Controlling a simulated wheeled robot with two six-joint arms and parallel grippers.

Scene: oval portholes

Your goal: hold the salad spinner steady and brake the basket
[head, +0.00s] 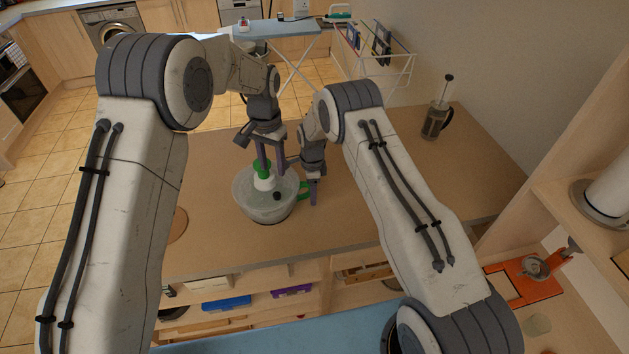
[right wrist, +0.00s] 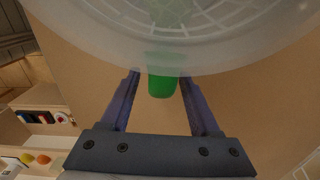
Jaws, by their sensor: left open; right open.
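The salad spinner (head: 262,207) is a translucent bowl with a lid, standing upright on the brown counter. A white and green knob (head: 263,177) rises from its lid, and a small dark button (head: 278,196) sits on the lid. A green handle (head: 304,189) sticks out at the bowl's right side. My left gripper (head: 263,162) is open above the lid, its fingers at the knob; whether they touch it is unclear. My right gripper (head: 312,193) is open beside the bowl. In the right wrist view the green handle (right wrist: 162,83) lies between its two spread fingers.
The counter (head: 400,190) is clear around the bowl, apart from a round board (head: 178,225) to its left. A French press (head: 437,118) stands at the far right. Below the near edge is a shelf with a blue bin (head: 227,303) and a purple bin (head: 291,291).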

